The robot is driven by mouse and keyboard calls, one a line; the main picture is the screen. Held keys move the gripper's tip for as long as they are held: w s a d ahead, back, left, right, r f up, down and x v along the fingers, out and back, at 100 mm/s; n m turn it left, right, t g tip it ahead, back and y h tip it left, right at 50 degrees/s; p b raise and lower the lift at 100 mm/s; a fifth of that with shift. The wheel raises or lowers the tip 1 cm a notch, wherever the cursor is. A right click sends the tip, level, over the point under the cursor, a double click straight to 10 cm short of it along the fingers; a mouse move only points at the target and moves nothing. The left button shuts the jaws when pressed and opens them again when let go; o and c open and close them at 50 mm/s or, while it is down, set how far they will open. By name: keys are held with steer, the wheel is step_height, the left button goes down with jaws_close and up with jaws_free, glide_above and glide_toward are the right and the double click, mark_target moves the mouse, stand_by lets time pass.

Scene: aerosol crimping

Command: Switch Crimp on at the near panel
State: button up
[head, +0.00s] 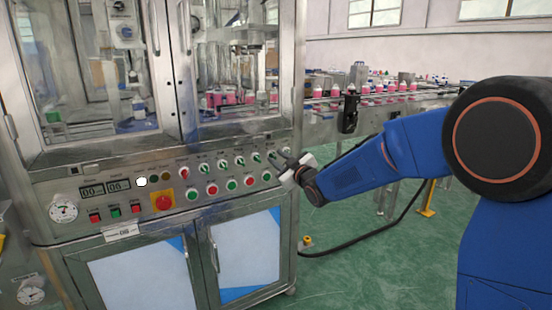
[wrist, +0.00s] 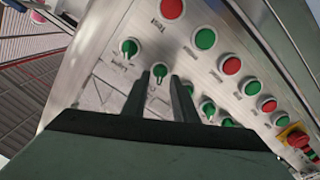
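The near panel (head: 150,205) is a sloping metal face with a row of green rotary switches above a row of red and green buttons. My gripper (head: 279,159) is at the right end of the switch row. Another green switch (wrist: 130,47) is at the row's end. The switch labels are too small or blurred to read, so I cannot tell which is Crimp.
A red stop button on a yellow plate (head: 162,201), two digital displays and a gauge (head: 63,211) are further left on the panel. A conveyor with pink bottles (head: 365,93) runs behind my arm. Green floor (head: 370,265) is open at the right.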

steer(key=shift+x, duration=0.75)
jaws_close()
steer(key=shift+m, duration=0.3)
steer(key=m, duration=1.1)
steer(key=shift+w+d, duration=0.2)
steer(key=shift+d, duration=0.05)
steer(key=shift+m, duration=0.3)
